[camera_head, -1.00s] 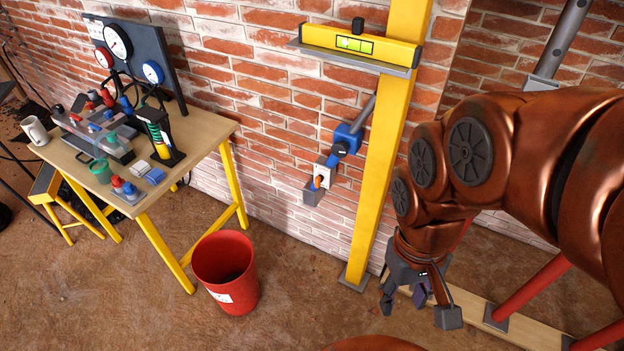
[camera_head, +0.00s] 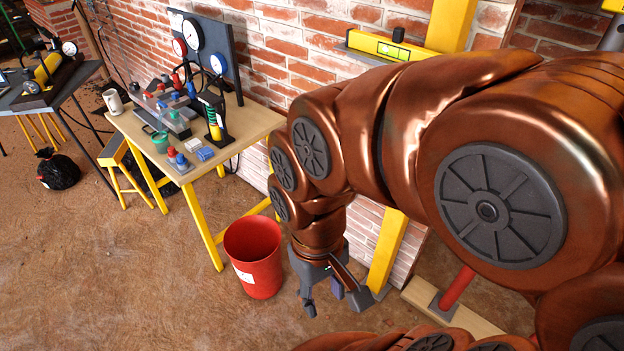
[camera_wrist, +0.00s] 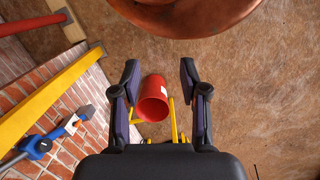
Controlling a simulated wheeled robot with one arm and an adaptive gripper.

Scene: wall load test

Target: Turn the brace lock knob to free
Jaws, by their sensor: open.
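My gripper (camera_head: 333,298) hangs open and empty, fingers down, right of the red bucket in the head view. In the wrist view its two fingers (camera_wrist: 158,82) are spread apart with nothing between them; the bucket shows beyond them. I cannot tell whether this is the brace lock knob. My arm hides that spot in the head view. A red brace tube (camera_head: 456,291) shows at lower right.
A red bucket (camera_head: 253,262) stands on the floor beside a wooden table (camera_head: 262,118) loaded with gauges and fittings. A yellow post (camera_head: 388,250) stands against the wall, with a yellow level (camera_head: 390,46) on a shelf. Open floor lies at lower left.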

